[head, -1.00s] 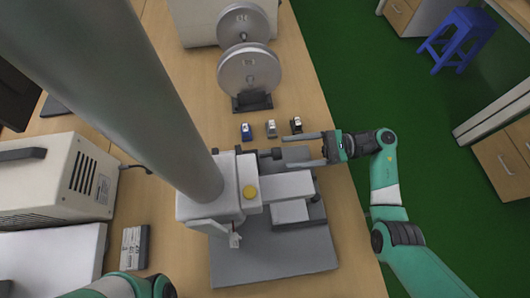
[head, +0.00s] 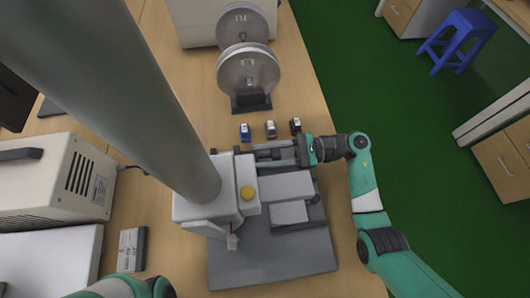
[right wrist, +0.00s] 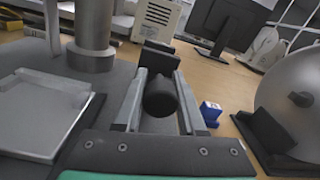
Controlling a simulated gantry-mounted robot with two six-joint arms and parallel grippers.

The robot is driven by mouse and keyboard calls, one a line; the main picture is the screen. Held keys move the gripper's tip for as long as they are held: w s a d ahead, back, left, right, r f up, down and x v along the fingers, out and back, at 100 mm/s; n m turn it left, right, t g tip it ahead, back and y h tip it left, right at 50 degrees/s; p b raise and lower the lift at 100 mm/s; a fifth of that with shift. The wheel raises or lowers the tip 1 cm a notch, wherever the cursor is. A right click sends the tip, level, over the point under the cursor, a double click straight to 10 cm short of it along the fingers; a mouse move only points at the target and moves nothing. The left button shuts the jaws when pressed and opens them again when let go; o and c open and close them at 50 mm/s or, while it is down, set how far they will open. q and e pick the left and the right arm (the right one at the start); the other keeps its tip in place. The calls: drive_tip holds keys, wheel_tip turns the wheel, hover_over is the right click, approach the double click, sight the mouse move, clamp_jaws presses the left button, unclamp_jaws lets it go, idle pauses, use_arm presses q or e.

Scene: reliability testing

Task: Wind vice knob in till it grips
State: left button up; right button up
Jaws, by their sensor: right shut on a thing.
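The vice (head: 288,212) has light grey blocks and sits on the grey base plate (head: 275,262) of a stand with a thick column. Part of it also shows at left in the right wrist view (right wrist: 40,112). My right gripper (head: 262,153) reaches in from the right along the vice's far side. In the right wrist view, its two fingers lie on either side of the dark round knob (right wrist: 160,97) and are shut on it. The knob is mostly hidden by the fingers in the head view. Only part of my left arm shows at the bottom left; its gripper is out of view.
Small blocks, one of them blue (head: 245,133), stand just beyond my right gripper. A grey wheel-like device (head: 248,72) stands behind them. The column (head: 130,90) rises at left. A beige instrument box (head: 60,185) and a small grey box (head: 131,250) are further left.

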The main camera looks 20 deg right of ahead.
clamp_jaws()
drive_tip(key=m, duration=0.3)
drive_tip(key=shift+m, duration=0.3)
drive_tip(key=o, duration=0.9)
unclamp_jaws()
drive_tip(key=shift+d, duration=0.1)
drive_tip(key=v, duration=1.1)
drive_tip(key=shift+s+d+r+p, duration=0.1)
drive_tip(key=shift+d+p, duration=0.15)
drive_tip(key=shift+p, duration=0.15)
